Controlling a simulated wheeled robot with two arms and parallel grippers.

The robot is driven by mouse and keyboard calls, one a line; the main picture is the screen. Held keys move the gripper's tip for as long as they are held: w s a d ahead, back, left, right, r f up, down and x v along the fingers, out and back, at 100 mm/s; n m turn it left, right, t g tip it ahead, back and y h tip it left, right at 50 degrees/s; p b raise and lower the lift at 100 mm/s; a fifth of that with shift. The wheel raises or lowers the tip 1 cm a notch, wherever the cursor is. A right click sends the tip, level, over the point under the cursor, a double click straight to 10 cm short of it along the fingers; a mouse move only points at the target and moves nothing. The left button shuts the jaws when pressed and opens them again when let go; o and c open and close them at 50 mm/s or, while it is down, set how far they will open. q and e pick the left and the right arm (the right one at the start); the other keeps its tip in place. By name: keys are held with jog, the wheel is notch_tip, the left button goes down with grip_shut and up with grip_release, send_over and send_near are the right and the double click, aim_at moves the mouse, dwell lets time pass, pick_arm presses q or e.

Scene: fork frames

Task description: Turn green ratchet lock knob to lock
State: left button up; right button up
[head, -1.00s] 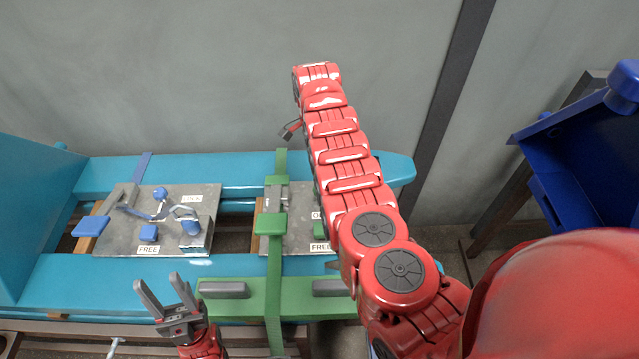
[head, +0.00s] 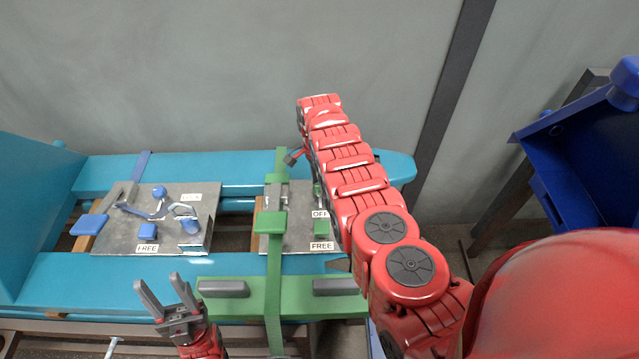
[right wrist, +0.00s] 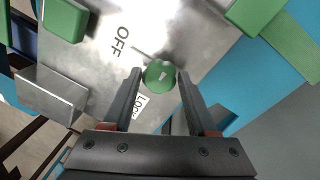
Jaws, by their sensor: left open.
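The green ratchet knob (right wrist: 157,70) is a round knob with a small white mark, on a metal plate (right wrist: 95,85) between the printed words OFF (right wrist: 122,40) and LOCK (right wrist: 139,106). In the right wrist view my right gripper (right wrist: 159,75) is open, with one finger on each side of the knob and narrow gaps visible. Whether a finger touches it is unclear. My left gripper (head: 162,292) is open and empty at the lower left, in front of the teal bench.
A green frame (head: 273,262) crosses the plate, with a green block (head: 320,229) near the FREE label. A second metal plate (head: 125,228) with blue knobs and clamps lies on the teal bench (head: 80,285). A blue bin (head: 575,150) stands at right.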

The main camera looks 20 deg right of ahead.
grip_shut()
jog(key=shift+n, duration=0.3)
jog(key=n+p, duration=0.1)
jog(key=n, duration=0.1)
jog(key=shift+a+r+n, duration=0.1)
jog(key=shift+n, duration=0.3)
jog(key=n+p, duration=0.2)
jog(key=n, duration=0.2)
jog(key=shift+n+t+h, duration=0.3)
jog(key=shift+h, duration=0.1)
jog(key=n+p, duration=0.1)
jog(key=n, duration=0.4)
jog(key=shift+s, duration=0.15)
jog(key=n+p, duration=0.1)
jog(key=n, duration=0.1)
jog(key=shift+n+t, duration=0.3)
jog(key=shift+t, duration=0.1)
jog(key=shift+n+p, duration=0.4)
jog(key=shift+n, duration=0.7)
